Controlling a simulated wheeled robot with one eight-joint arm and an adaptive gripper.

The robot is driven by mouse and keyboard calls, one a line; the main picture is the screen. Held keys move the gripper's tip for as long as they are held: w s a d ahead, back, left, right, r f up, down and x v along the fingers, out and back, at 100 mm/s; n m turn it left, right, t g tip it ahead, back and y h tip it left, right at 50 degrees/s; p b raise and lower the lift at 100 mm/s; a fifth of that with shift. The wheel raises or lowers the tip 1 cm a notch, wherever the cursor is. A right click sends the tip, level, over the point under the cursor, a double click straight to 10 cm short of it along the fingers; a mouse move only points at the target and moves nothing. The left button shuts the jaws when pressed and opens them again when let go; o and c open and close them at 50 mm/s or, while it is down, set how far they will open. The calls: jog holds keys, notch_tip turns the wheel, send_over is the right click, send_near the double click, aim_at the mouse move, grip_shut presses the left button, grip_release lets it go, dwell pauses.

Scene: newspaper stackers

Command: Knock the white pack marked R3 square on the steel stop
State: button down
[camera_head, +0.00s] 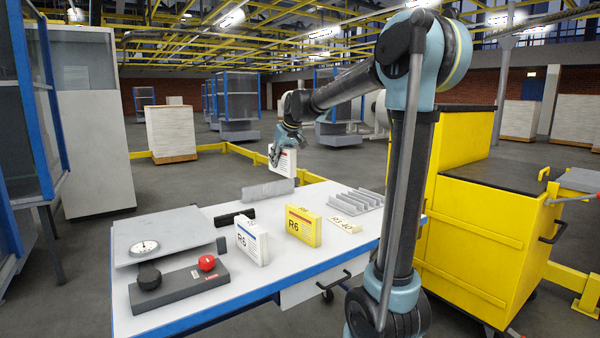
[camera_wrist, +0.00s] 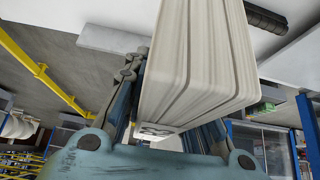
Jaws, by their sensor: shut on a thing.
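My gripper (camera_head: 274,152) is shut on a white pack (camera_head: 284,161) with a red stripe near its top, held above the back edge of the table. Its mark is too small to read. In the wrist view the pack (camera_wrist: 200,65) fills the space between the fingers, showing layered page edges. The steel stop (camera_head: 268,190), a low grey bar, stands at the table's back edge below the held pack, with a visible gap between them. A grey bar, apparently this stop, shows in the wrist view (camera_wrist: 110,39), left of the pack.
On the white table (camera_head: 190,313) stand a white pack marked R5 (camera_head: 252,243) and a yellow pack marked R6 (camera_head: 303,226). A flat cream piece (camera_head: 345,225) reads R3 and more. A ribbed grey rack (camera_head: 356,201), a dial scale (camera_head: 165,236) and a red-button box (camera_head: 180,287) also stand there.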

jog(key=shift+w+d, duration=0.6)
jog(key=shift+w, duration=0.15)
jog(key=shift+w, duration=0.1)
jog(key=w+a+f, duration=0.2)
jog(key=w+f, duration=0.7)
jog(key=w, duration=0.2)
jog(key=shift+s+a+f, duration=0.1)
jog(key=shift+f, duration=1.9)
jog(key=shift+s+a+f, duration=0.1)
jog(key=shift+f, duration=1.9)
jog(key=shift+w+a+r, duration=0.1)
jog(key=shift+w+a, duration=0.35)
jog(key=shift+w, duration=0.25)
jog(key=shift+w+a, duration=0.45)
jog(key=shift+w, duration=0.25)
jog(key=shift+s+d, duration=0.5)
jog(key=shift+s, duration=0.25)
jog(key=shift+s+d, duration=0.5)
jog(key=shift+s, duration=0.25)
jog(key=shift+r, duration=2.9)
